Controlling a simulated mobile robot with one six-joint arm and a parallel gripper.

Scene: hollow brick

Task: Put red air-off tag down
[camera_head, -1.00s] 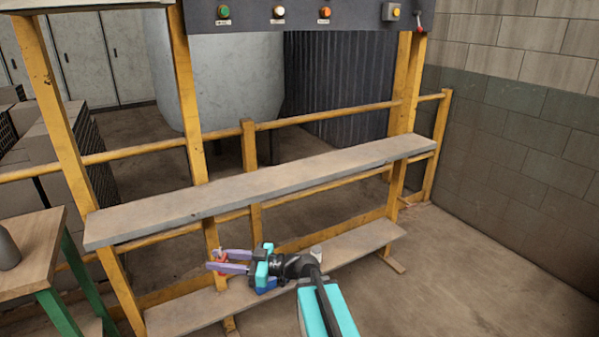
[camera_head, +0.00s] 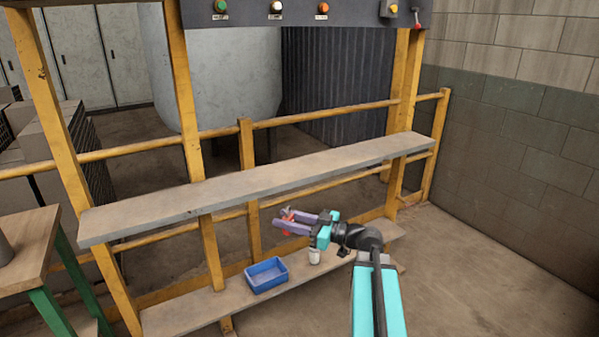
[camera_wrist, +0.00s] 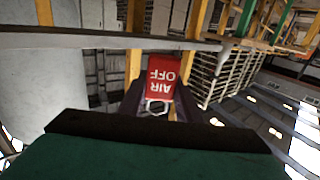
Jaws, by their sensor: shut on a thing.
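My gripper (camera_head: 292,221) is shut on the red air-off tag (camera_head: 286,211). It holds the tag in the air, in front of the yellow frame and between the upper and lower shelf boards. In the wrist view the tag (camera_wrist: 163,77) is red with white "AIR OFF" lettering, seen upside down, with a pale ring at its near end between the fingers. The fingers partly hide the tag in the head view.
A blue bin (camera_head: 266,276) and a white cup-like container (camera_head: 314,256) stand on the lower shelf (camera_head: 190,312). The upper shelf (camera_head: 250,185) is bare. A wooden table (camera_head: 28,240) stands at left. A control panel (camera_head: 300,12) with buttons is above.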

